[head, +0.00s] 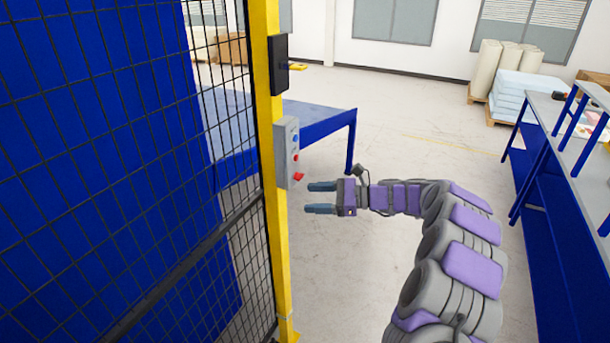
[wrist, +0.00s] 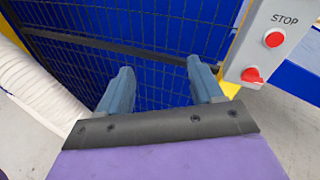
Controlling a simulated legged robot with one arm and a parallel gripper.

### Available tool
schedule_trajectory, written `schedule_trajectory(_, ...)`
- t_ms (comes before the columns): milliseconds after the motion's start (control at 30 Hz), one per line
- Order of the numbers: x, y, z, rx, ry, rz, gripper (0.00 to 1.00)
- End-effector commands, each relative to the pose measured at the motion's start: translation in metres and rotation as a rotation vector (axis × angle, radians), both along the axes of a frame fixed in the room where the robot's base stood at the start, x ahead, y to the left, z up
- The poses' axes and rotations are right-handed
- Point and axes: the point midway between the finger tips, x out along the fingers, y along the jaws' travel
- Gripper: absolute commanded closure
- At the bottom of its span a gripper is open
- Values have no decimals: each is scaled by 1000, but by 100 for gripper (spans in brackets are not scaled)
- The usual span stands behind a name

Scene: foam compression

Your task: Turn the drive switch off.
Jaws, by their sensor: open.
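A grey control box (head: 286,152) is mounted on a yellow post. It carries a blue button (head: 295,138), a red button (head: 296,158) and a red switch (head: 299,176) at its lower end. In the wrist view, the box (wrist: 265,50) is at the upper right, with a red button (wrist: 274,38) under the word STOP and the red switch (wrist: 252,75) below it. My gripper (head: 321,197) is open and empty, pointing left, to the right of the post and slightly lower than the switch. In the wrist view, its fingers (wrist: 162,90) are left of the switch, apart from it.
The yellow post (head: 268,110) borders a black mesh fence (head: 225,230) with a blue panel behind it. A black box (head: 279,65) sits higher on the post. A blue table (head: 320,118) stands behind, and blue shelving (head: 550,170) stands at right. The floor between is clear.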

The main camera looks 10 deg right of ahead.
Motion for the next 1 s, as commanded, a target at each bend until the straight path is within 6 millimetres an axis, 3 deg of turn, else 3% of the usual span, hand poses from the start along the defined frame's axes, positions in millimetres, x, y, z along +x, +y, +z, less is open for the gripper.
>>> schedule_trajectory(100,29,-46,-16,79,53,-112,34)
schedule_trajectory(300,55,-111,-40,182,111,-255,34)
schedule_trajectory(500,63,-143,-53,227,134,-322,34)
schedule_trajectory(667,68,-140,-54,234,136,-329,34)
schedule_trajectory(1000,102,-93,-54,232,135,-326,34)
